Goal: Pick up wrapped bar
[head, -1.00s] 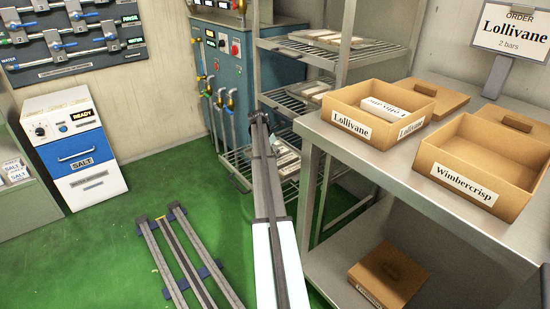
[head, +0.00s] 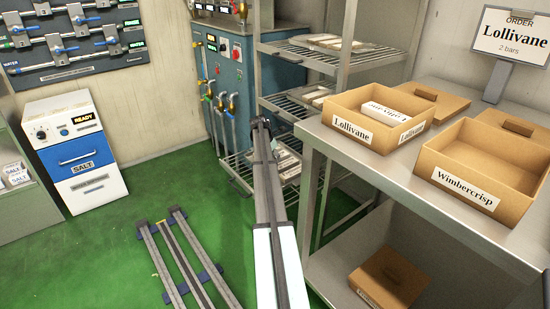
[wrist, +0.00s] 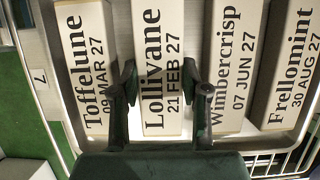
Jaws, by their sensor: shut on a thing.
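In the wrist view, a white wrapped bar (wrist: 160,50) labelled "Lollivane 21 FEB 27" lies between the two dark fingers of my gripper (wrist: 160,92). The fingers are shut on its sides. Bars labelled Toffelune (wrist: 85,60) and Wimbercrisp (wrist: 233,60) lie on either side, with Frellomint (wrist: 293,70) farther right. I cannot tell whether the held bar is clear of the tray. In the head view my arm reaches down to the lower rack shelf and hides my gripper. An open box (head: 352,134) labelled Lollivane stands on the table with a white bar (head: 392,111) inside.
The metal rack (head: 290,104) holds trays of bars on its shelves. An open Wimbercrisp box (head: 478,195) stands on the steel table (head: 400,190), with lids behind. The order sign (head: 510,37) reads Lollivane, 2 bars. A closed box (head: 390,277) sits on the under-shelf.

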